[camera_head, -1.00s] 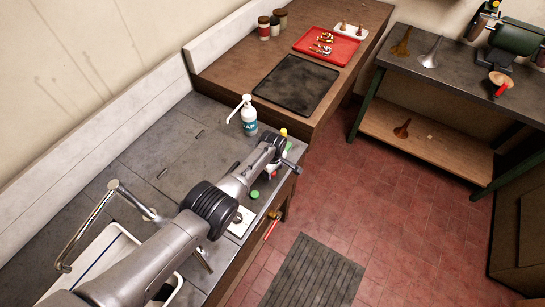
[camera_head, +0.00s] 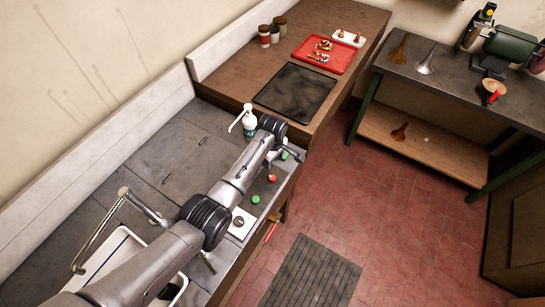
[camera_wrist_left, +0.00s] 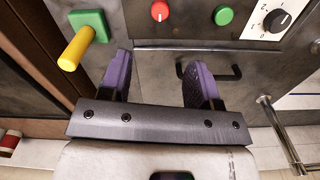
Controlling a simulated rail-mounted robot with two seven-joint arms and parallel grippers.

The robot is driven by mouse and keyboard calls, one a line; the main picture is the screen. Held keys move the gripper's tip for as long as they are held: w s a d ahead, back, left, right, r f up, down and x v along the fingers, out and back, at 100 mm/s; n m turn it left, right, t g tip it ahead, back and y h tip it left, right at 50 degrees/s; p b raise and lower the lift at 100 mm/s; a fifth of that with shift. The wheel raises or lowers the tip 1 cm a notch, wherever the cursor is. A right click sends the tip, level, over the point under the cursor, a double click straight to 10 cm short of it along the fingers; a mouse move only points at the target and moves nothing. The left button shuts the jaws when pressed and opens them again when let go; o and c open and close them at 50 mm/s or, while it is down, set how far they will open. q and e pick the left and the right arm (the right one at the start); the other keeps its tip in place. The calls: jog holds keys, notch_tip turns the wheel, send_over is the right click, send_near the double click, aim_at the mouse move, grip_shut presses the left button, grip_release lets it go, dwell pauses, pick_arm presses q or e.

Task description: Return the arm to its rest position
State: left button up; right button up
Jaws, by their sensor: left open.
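My left arm reaches in from the lower left in the head view, over the grey worktop. My left gripper (camera_head: 290,150) is at its far end, beside the soap bottle (camera_head: 249,125) and near the worktop's right edge. In the left wrist view the gripper (camera_wrist_left: 158,78) has its two purple-padded fingers spread apart with nothing between them. A yellow handle on a green base (camera_wrist_left: 83,40) is beyond the left finger, apart from it. My right gripper is in neither view.
A red button (camera_wrist_left: 160,11), a green button (camera_wrist_left: 223,15) and a dial (camera_wrist_left: 277,20) sit on the panel. A tap (camera_head: 95,235) stands by the sink. A black mat (camera_head: 296,92) and red tray (camera_head: 323,54) lie on the brown bench.

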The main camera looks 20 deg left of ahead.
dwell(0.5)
pick_arm(q)
jog(key=w+d+r+m+t, duration=0.1)
jog(key=w+r+m+t, duration=0.15)
jog(key=r+m, duration=0.45)
jog(key=w+r+m+t, duration=0.25)
jog(key=r+m, duration=0.25)
jog(key=r, duration=0.5)
jog(key=s+r+m+t+p, duration=0.1)
jog(key=s+r+m+t, duration=0.3)
jog(key=r, duration=0.6)
jog(key=s+a+f+t+p, duration=0.1)
jog(key=s+a+p, duration=0.1)
jog(key=s, duration=0.8)
jog(key=s+a+f+p, duration=0.1)
jog(key=s+p, duration=0.1)
jog(key=s, duration=0.9)
jog(key=s+f+g+p, duration=0.1)
jog(key=s+f+g, duration=0.1)
jog(key=s+f, duration=0.2)
jog(key=s+f+g+p, duration=0.2)
jog(key=s+f, duration=0.3)
jog(key=s, duration=0.6)
jog(key=s+a+f+g+p, duration=0.1)
jog(key=s+f+g, duration=0.1)
jog(key=s+f, duration=0.2)
jog(key=s, duration=0.3)
jog(key=shift+s+f, duration=0.15)
